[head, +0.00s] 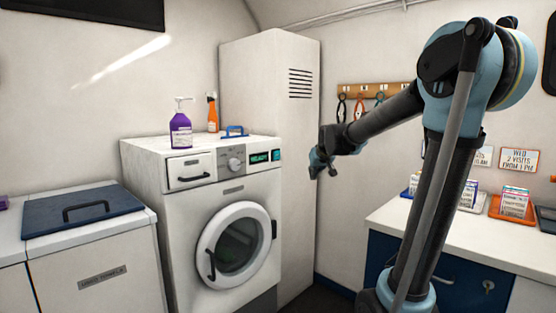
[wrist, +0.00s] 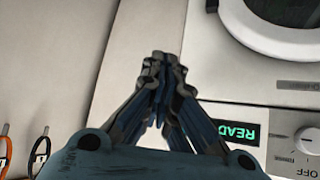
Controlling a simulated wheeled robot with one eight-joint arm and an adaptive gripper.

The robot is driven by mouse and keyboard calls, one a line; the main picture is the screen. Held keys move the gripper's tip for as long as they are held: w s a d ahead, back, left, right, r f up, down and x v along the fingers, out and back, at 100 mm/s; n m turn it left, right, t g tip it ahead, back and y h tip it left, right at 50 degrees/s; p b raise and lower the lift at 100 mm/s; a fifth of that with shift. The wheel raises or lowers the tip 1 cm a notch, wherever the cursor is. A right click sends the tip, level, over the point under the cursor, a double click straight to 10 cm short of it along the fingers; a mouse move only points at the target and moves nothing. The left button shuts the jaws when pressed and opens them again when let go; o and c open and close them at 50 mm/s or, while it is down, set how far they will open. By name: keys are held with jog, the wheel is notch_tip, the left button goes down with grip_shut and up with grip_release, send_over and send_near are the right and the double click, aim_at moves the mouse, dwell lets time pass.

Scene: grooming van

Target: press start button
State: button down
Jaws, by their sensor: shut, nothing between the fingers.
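The washing machine (head: 180,240) stands at the middle left in the head view. On its control panel are a grey knob (head: 235,163), a lit display reading READY (head: 259,157) and a small teal square (head: 276,155) at the right end, which looks like the start button. My gripper (head: 314,172) is shut and empty, to the right of the panel in the head view. In the wrist view the closed fingers (wrist: 160,62) lie over the machine's edge. There the display (wrist: 240,132) and knob (wrist: 305,138) show at right; the button is not visible, apparently hidden behind my gripper.
A purple pump bottle (head: 181,130), an orange bottle (head: 212,112) and a blue-handled item (head: 235,131) stand on the machine. A tall white cabinet (head: 268,85) is behind it. A counter (head: 400,224) is at right. The round door (head: 238,243) is shut.

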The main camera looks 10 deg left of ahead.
aim_at(280, 157)
jog(key=w+a+r+t+y, duration=0.1)
jog(key=w+a+r, duration=0.2)
jog(key=w+a, duration=0.4)
jog(key=shift+w+n, duration=0.4)
jog(key=shift+w, duration=0.45)
jog(key=w+a, duration=0.5)
jog(key=a, duration=0.1)
jog(key=shift+w+a, duration=0.15)
jog(key=shift+a, duration=0.25)
jog(key=shift+w+a, duration=0.1)
jog(key=shift+a, duration=0.05)
dwell(0.7)
jog(key=shift+w+a, duration=0.15)
jog(key=shift+w+a, duration=0.3)
jog(key=shift+a, duration=0.15)
dwell(1.1)
jog(key=shift+d, duration=0.1)
jog(key=shift+s+d, duration=0.6)
jog(key=shift+d, duration=0.05)
